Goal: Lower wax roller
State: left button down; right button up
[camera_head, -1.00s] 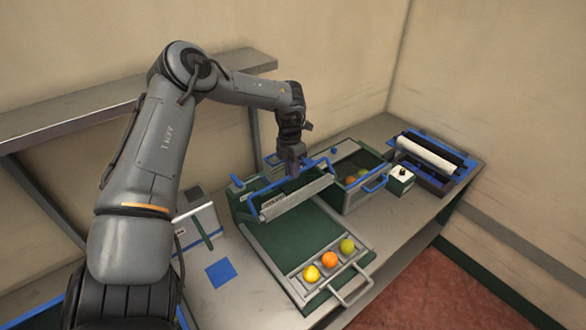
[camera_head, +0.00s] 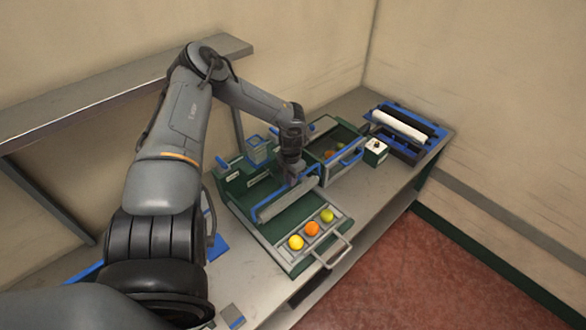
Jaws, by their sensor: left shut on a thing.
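The wax roller (camera_head: 275,208) is a long pale grey cylinder in a blue frame. In the head view it lies across the green tray unit (camera_head: 292,218), behind the row of fruit. My left gripper (camera_head: 293,180) points down and is shut on the roller's blue frame; its fingertips are partly hidden. Whether the roller touches the tray surface cannot be told. A yellow fruit (camera_head: 296,242), an orange (camera_head: 312,229) and a yellow-green fruit (camera_head: 327,216) sit in the front slot. My right gripper is not in view.
A green bin (camera_head: 345,160) with fruit stands behind right, beside a small white box (camera_head: 376,152). A blue tray (camera_head: 440,131) with white and black rollers sits at the far right. A metal handle (camera_head: 338,252) juts from the tray front. A shelf runs along the wall.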

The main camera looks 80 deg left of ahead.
pick_arm(q)
jog(key=d+f+b, duration=0.1)
jog(key=w+f+b, duration=0.1)
jog(key=f, duration=0.1)
jog(key=shift+d, duration=0.35)
jog(key=shift+w, duration=0.1)
jog(key=c, duration=1.6)
grip_release()
jog(key=o, duration=0.5)
jog(key=shift+w+d+f, duration=0.15)
jog(key=shift+w+d, duration=0.1)
jog(key=shift+d, duration=0.15)
jog(key=shift+a, duration=0.1)
jog(key=shift+s+r, duration=0.1)
jog(key=shift+r, duration=0.1)
